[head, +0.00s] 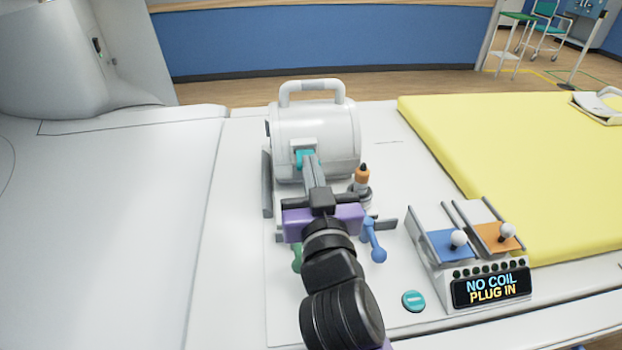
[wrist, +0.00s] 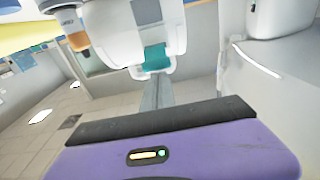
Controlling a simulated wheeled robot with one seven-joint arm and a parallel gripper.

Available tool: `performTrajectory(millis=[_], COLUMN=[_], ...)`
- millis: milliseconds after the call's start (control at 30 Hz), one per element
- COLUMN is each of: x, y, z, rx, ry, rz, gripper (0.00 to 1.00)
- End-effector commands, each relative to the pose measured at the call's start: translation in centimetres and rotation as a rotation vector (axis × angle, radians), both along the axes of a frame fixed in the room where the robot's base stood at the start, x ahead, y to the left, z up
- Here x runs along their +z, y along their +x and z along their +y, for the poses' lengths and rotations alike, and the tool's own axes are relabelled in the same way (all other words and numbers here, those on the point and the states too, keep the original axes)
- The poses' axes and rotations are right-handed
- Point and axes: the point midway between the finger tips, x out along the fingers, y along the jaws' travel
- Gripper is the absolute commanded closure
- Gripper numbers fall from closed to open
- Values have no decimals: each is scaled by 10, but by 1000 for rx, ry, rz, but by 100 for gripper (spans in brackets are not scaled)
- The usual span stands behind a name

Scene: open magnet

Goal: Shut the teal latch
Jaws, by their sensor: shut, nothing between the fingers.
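The teal latch (head: 304,160) sits on the front of a white rounded coil housing with a handle on top (head: 340,130). It also shows in the wrist view (wrist: 155,59), just beyond the fingertips. My gripper (head: 309,158) is shut, its grey fingers together and empty, with the tips at or very near the latch. In the wrist view my gripper (wrist: 158,82) points straight at the teal piece. I cannot tell whether the tips touch it. The fingers hide part of the latch in the head view.
An orange-topped plug (head: 362,176) stands right of the housing. Blue (head: 375,245) and green (head: 297,255) levers flank my arm. A panel reading "NO COIL PLUG IN" (head: 491,288), a teal round button (head: 414,300) and a yellow mat (head: 500,150) lie to the right.

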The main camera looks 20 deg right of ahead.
Motion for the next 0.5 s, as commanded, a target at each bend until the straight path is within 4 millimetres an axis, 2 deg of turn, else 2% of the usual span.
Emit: performTrajectory(millis=[33,200,500], x=[-13,-17,-26], y=[-1,-2,-3], z=[0,0,1], rx=[0,0,0], ry=[-3,-15,-16], rz=[-21,-86,-81], gripper=[100,100,100])
